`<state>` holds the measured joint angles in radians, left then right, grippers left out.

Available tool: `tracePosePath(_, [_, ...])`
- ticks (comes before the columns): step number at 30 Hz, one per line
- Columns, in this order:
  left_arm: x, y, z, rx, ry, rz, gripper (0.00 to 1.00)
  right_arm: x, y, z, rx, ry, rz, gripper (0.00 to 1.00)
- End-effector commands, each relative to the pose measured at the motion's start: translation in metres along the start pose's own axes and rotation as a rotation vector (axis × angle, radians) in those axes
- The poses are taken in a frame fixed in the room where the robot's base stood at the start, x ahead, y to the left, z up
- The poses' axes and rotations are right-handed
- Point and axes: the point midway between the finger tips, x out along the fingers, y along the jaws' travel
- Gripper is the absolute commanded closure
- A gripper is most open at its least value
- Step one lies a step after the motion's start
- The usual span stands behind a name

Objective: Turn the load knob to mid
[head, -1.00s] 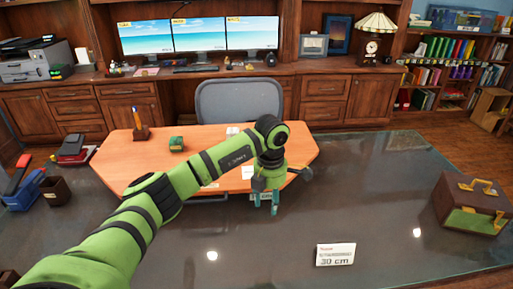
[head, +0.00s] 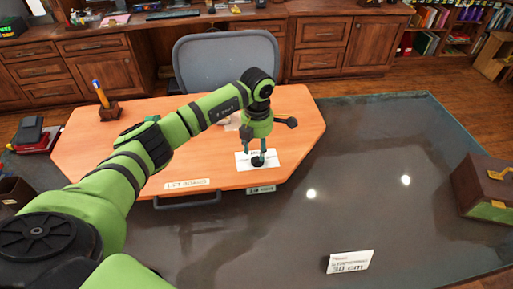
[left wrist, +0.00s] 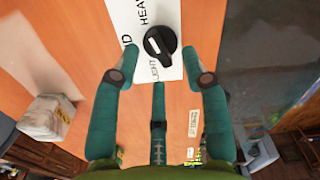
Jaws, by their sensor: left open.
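The black load knob (left wrist: 160,42) sits on a white label plate (left wrist: 130,14) printed with LIGHT, HEA… and a partly hidden word ending in D. A white mark shows on the knob; I cannot tell exactly which word it points to. In the head view the knob (head: 258,162) and plate (head: 242,160) are on the orange board near its front edge. My left gripper (left wrist: 161,78) is open and empty, pointing down. Its fingers are spread beside and below the knob in the wrist view, apparently not touching it. My right gripper is not in view.
The orange lift board (head: 95,175) lies at the dark glass desk top (head: 310,225). A pen holder (head: 109,110) stands on its left. A small sign (head: 348,262) and a brown case (head: 487,190) are at right. A grey chair (head: 225,70) stands behind.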

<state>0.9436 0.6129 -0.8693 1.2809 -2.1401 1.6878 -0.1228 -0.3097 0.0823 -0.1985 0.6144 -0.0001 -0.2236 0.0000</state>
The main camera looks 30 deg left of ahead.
Motion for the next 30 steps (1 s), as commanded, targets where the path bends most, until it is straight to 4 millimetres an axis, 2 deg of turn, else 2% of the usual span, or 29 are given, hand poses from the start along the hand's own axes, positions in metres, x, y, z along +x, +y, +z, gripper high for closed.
tracePosePath(6, [0.023,0.000,0.000,-0.001,0.001,-0.002,0.55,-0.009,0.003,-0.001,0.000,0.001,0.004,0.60])
tracePosePath(15, [0.027,0.000,0.000,0.001,-0.001,0.001,0.55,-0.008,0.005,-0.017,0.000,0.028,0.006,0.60])
tracePosePath(16, [0.027,0.000,0.000,0.001,0.000,0.001,0.59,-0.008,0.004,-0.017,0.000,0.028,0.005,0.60])
tracePosePath(19, [0.027,0.000,0.000,0.000,0.000,0.001,0.99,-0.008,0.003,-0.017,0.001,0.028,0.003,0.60])
tracePosePath(30, [0.028,0.000,0.000,-0.017,0.000,0.000,1.00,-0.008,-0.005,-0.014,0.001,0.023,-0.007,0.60])
